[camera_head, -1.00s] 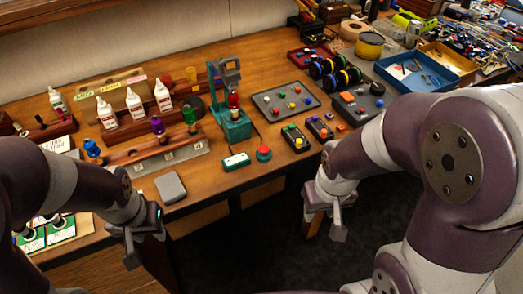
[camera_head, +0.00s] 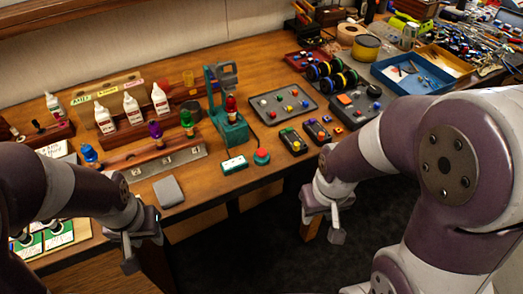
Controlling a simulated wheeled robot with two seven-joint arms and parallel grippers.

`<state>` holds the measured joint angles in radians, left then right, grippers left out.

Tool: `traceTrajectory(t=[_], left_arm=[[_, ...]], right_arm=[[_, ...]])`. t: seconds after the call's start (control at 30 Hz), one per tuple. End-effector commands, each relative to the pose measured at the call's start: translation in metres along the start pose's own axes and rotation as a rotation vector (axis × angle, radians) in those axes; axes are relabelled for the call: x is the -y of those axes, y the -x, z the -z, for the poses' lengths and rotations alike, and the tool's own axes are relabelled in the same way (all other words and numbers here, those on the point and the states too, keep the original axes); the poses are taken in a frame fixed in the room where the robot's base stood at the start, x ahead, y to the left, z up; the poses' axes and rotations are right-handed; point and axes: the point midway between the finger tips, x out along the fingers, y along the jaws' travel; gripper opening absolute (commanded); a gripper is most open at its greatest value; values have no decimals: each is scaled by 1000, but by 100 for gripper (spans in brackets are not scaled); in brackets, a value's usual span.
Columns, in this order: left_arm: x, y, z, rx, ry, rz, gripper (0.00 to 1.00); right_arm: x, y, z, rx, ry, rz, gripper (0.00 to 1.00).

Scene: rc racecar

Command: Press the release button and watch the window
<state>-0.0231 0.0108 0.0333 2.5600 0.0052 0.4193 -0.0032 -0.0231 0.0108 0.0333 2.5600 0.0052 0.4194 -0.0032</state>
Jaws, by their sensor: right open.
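A round red button (camera_head: 261,156) on a teal base stands near the table's front edge. A small teal box (camera_head: 234,164) with a pale top lies just left of it; its markings are too small to read. A teal press-like stand (camera_head: 231,128) with a grey head and a red-capped part rises behind them. I cannot tell which part is the window. My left gripper (camera_head: 142,247) hangs at the front left, apart from the button; its opening is unclear. My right gripper (camera_head: 325,222) is open and empty past the front edge, to the right of and nearer than the button.
A grey pad (camera_head: 168,191) lies near the front edge. White bottles (camera_head: 132,108) and coloured stoppers on a rack stand left. A grey tray (camera_head: 283,103), small button boxes (camera_head: 293,140) and a blue tray (camera_head: 412,73) lie right.

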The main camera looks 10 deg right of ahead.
Motion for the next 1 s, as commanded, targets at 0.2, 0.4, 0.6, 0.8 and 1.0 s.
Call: traceTrajectory(t=[0.2, 0.4, 0.6, 0.8, 1.0], left_arm=[[0, 0, 0, 0, 0, 0, 38], [0, 0, 0, 0, 0, 0, 38], [0, 0, 0, 0, 0, 0, 38], [0, 0, 0, 0, 0, 0, 38], [0, 0, 0, 0, 0, 0, 38]], right_arm=[[0, 0, 0, 0, 0, 0, 0], [0, 0, 0, 0, 0, 0, 0], [0, 0, 0, 0, 0, 0, 0], [0, 0, 0, 0, 0, 0, 0], [0, 0, 0, 0, 0, 0, 0]])
